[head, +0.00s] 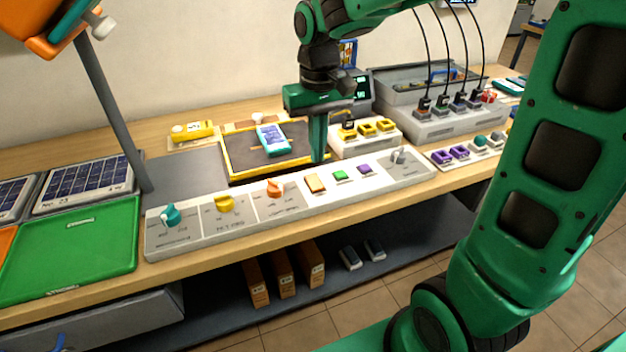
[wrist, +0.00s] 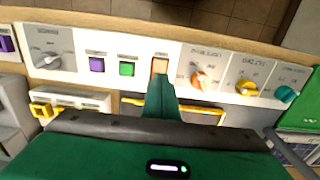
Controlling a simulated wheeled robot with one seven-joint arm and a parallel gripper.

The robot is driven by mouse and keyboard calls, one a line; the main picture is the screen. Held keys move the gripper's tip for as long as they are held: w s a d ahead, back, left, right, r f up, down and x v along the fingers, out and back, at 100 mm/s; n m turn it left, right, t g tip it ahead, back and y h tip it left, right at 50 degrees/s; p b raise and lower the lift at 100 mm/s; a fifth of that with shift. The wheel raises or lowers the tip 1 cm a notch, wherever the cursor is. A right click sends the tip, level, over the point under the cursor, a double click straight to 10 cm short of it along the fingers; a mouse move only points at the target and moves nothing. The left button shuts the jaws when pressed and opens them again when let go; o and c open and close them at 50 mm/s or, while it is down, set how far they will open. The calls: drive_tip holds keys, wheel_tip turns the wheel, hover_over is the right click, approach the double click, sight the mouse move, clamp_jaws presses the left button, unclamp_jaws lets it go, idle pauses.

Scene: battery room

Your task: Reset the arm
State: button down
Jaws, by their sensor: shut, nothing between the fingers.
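My gripper (head: 318,140) is green and points down over the workbench, between the yellow-rimmed tray and the white control panel (head: 290,198). It is shut and empty. In the wrist view the shut fingers (wrist: 160,88) show just below the orange square button (wrist: 160,66). I cannot tell whether the fingertips touch anything. The arm above is bent, its upper links hanging over the back of the bench.
The panel carries teal (head: 171,215), yellow (head: 225,203) and orange (head: 274,188) knobs. A phone-like device (head: 271,139) lies in the tray (head: 235,172). A green mat (head: 75,250) lies left. A grey charging station (head: 440,122) with cables and a dark post (head: 112,120) stand nearby.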

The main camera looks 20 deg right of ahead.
drive_tip(key=s+d+f+m, duration=0.1)
drive_tip(key=s+d+m, duration=0.2)
drive_tip(key=s+d, duration=0.5)
drive_tip(key=s+d+f+m, duration=0.2)
drive_tip(key=s+d, duration=0.7)
drive_tip(key=s, duration=0.6)
drive_tip(key=shift+s+d+m, duration=0.2)
drive_tip(key=shift+m, duration=0.5)
drive_tip(key=shift+f, duration=0.1)
drive_tip(key=shift+w+f, duration=0.25)
drive_tip(key=shift+w, duration=0.4)
